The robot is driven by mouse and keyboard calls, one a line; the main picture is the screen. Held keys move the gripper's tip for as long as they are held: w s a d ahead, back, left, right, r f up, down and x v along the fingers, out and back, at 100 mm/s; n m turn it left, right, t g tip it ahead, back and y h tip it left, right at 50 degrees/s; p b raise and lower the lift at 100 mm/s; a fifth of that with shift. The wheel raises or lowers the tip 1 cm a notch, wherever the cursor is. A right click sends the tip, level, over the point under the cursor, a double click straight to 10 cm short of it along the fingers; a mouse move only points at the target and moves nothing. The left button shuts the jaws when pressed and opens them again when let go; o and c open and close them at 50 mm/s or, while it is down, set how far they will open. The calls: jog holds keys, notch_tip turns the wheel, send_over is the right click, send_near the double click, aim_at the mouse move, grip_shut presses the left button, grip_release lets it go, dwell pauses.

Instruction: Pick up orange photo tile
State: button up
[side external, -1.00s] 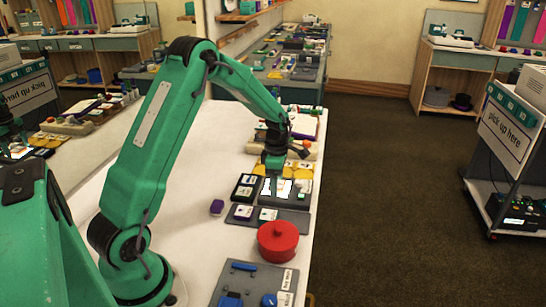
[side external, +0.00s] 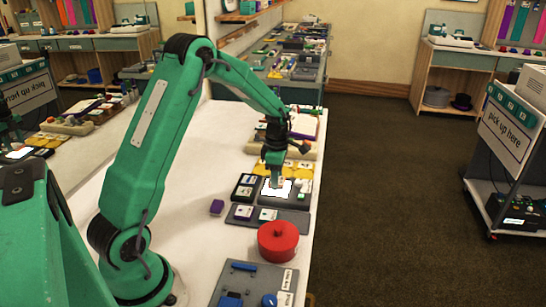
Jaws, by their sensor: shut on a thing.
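My gripper (side external: 277,183) points down over the brightly lit white panel (side external: 270,192) of a dark unit. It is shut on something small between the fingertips. That thing is too small and too hidden by the fingers for me to tell its colour or whether it is the orange photo tile. I cannot tell whether it touches the panel. I cannot make out an orange tile elsewhere with certainty.
A dark tray (side external: 246,188) with tiles stands left of the lit panel, and a grey tray (side external: 254,222) with tiles lies in front. The white table (side external: 190,185) is clear at left.

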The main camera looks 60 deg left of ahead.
notch_tip(320, 180, up, 3)
jog(key=shift+f, duration=0.15)
jog(key=s+d+r, duration=0.2)
jog(key=d+r, duration=0.4)
jog(key=d, duration=0.5)
jog(key=shift+d+r, duration=0.25)
jog(key=shift+r, duration=0.15)
send_over(263, 170)
notch_tip(263, 170, down, 6)
jog(key=shift+r, duration=0.15)
jog(key=shift+f, duration=0.2)
jog(key=shift+f, duration=3.15)
